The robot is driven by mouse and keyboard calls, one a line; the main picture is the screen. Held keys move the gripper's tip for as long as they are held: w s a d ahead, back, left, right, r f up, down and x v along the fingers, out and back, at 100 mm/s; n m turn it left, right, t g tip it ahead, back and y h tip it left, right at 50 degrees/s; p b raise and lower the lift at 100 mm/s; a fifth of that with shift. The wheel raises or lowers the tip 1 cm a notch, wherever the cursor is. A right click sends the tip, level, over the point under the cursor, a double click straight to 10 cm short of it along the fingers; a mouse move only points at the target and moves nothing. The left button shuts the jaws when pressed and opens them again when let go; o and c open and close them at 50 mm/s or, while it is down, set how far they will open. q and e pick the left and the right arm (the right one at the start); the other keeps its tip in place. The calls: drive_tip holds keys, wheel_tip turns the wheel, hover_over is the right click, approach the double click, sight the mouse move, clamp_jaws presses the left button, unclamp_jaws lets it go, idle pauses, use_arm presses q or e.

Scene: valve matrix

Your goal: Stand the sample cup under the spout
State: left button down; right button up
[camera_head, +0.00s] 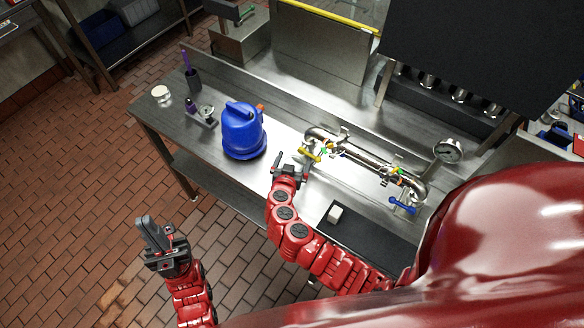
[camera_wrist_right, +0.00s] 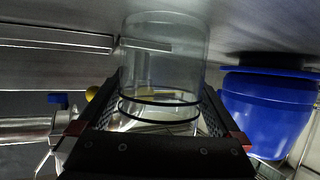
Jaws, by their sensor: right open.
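The clear sample cup (camera_wrist_right: 160,40) with dark rings stands between the fingers of my right gripper (camera_wrist_right: 160,125) in the right wrist view. These fingers are apart, on either side of it. In the head view my right gripper (camera_head: 290,165) is low over the bench, between the blue jug and the pipework; the cup is hard to make out there. The steel pipe assembly (camera_head: 362,158) has a yellow handle (camera_head: 310,155) near my right gripper and a blue handle (camera_head: 402,206). I cannot clearly pick out the spout. My left gripper (camera_head: 155,238) is over the floor, away from the bench.
The blue jug (camera_head: 242,133) stands close to the left of my right gripper; it also shows in the right wrist view (camera_wrist_right: 262,110). A gauge (camera_head: 448,150) is at right. A black mat (camera_head: 365,236) carries a white block (camera_head: 335,213). A white round item (camera_head: 160,93) sits far left.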

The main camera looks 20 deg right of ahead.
drive_tip(key=c, duration=1.3)
